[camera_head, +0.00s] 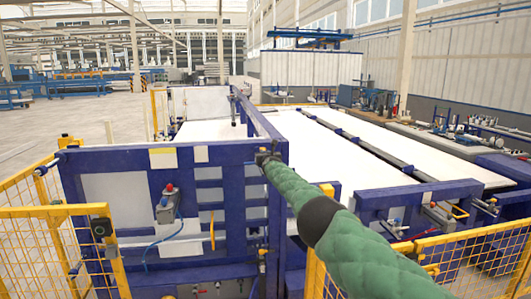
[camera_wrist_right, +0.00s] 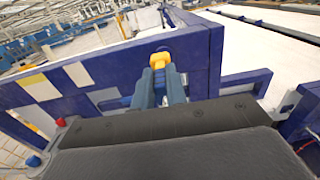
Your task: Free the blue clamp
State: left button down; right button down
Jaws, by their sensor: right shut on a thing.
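My right arm, in a green padded sleeve, reaches up from the lower right in the head view. Its gripper (camera_head: 265,157) is at the top edge of the dark blue frame (camera_head: 225,152), near its right corner. In the right wrist view the fingers (camera_wrist_right: 161,88) are close together around a small piece with a yellow-orange end (camera_wrist_right: 160,60), which I take to be the blue clamp. Most of it is hidden between the fingers, and I cannot tell whether it still touches the frame. My left gripper is not in view.
Yellow mesh fences (camera_head: 50,250) stand at the lower left, with another (camera_head: 490,265) at the lower right. A red-topped valve unit (camera_head: 169,205) with a blue hose sits on the frame's front. Long white tables (camera_head: 400,145) lie behind. Open floor (camera_head: 40,125) shows at the far left.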

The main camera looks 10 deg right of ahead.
jog(key=shift+f, duration=0.1)
jog(key=shift+a, duration=0.1)
jog(key=c, duration=1.4)
grip_release()
jog(key=shift+a, duration=0.1)
jog(key=shift+c, duration=0.2)
